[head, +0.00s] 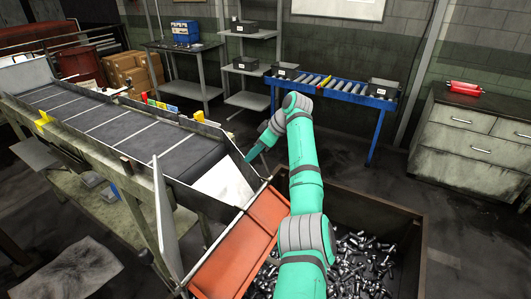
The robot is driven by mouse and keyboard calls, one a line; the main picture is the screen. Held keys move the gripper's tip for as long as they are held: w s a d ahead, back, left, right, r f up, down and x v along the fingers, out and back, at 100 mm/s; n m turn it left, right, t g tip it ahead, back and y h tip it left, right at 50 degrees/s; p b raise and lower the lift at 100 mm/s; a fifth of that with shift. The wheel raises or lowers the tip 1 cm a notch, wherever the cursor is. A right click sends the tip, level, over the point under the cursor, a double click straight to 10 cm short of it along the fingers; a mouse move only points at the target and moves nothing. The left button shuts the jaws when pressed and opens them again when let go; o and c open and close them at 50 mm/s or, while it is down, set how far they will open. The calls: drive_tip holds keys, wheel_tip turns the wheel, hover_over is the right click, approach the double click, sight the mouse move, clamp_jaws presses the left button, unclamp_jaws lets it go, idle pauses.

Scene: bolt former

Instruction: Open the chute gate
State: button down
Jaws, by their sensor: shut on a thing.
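The chute (238,243) is an orange-red sloping trough between the conveyor's lower end and a dark bin. A pale plate (222,182), which looks like the chute gate, stands at the conveyor's end, above the top of the chute. My green arm reaches up from the bottom, bends over, and comes down at the far side of this plate. My gripper (250,156) is at the plate's upper right edge, shut on what seems to be the gate. The fingertips and the exact grip are too small to make out.
The dark bin (424,230) below my arm holds many loose metal bolts (352,262). The inclined conveyor (130,128) runs up to the left. A blue roller table (372,102) stands behind, and a drawer cabinet (470,145) at right. Open floor lies between them.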

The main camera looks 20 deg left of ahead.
drive_tip(key=shift+a+f+h, duration=0.45)
drive_tip(key=shift+a+h, duration=0.15)
drive_tip(key=shift+h, duration=0.2)
drive_tip(key=c, duration=1.6)
unclamp_jaws()
drive_tip(key=shift+w, duration=0.1)
drive_tip(key=shift+o, duration=0.2)
drive_tip(key=v, duration=1)
drive_tip(key=shift+d+r, duration=0.15)
drive_tip(key=shift+r, duration=0.2)
drive_tip(key=shift+c, duration=0.6)
